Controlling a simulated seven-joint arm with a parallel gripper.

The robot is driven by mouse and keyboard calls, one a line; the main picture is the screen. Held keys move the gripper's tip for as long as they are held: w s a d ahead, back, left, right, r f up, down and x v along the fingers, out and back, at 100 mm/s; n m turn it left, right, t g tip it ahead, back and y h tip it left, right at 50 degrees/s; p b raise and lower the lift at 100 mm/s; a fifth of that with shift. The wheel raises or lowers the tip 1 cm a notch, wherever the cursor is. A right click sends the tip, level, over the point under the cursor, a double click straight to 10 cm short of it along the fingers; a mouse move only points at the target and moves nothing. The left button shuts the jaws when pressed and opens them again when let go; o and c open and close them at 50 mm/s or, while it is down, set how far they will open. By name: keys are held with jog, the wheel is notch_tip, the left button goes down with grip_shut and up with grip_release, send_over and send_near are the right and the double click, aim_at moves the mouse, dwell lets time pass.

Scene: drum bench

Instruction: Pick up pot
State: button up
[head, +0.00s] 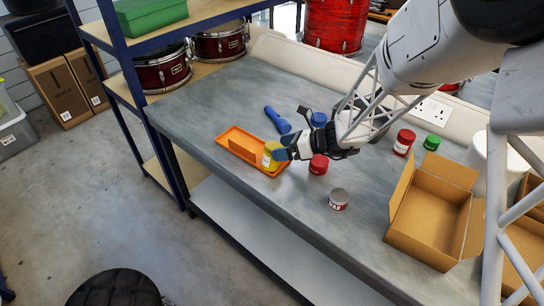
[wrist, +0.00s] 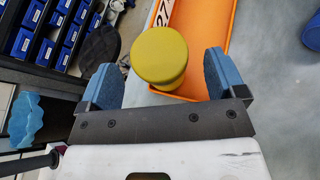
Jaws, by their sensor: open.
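A yellow pot (head: 269,157) with a pale label stands at the right end of the orange tray (head: 233,133). In the wrist view the yellow pot's round top (wrist: 159,52) shows between the two blue fingertips, slightly ahead of them, with a gap on each side. My gripper (head: 281,153) is open at the pot, and its blue finger hides part of the pot in the head view. Other pots stand on the bench: a red pot (head: 318,164) just right of my gripper, a grey-topped pot (head: 338,199), another red pot (head: 404,143) and a green pot (head: 431,143).
A blue flashlight-like object (head: 277,119) lies behind the tray, and a blue round item (head: 318,119) stands near my wrist. An open cardboard box (head: 427,222) is at the right. A blue-framed shelf with drums (head: 161,74) borders the left. The bench's front middle (head: 290,215) is clear.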

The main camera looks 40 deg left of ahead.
aim_at(271, 145)
jog(key=shift+x, duration=1.8)
jog(key=c, duration=1.1)
jog(key=shift+r, duration=0.15)
jog(key=shift+c, duration=0.2)
jog(key=shift+r, duration=0.7)
notch_tip(271, 145, up, 2)
jog(key=shift+r, duration=0.1)
jog(key=s+d+r, duration=0.1)
jog(key=s+d, duration=0.8)
jog(key=d, duration=0.4)
jog(key=shift+s, duration=0.25)
jog(key=shift+r, duration=0.1)
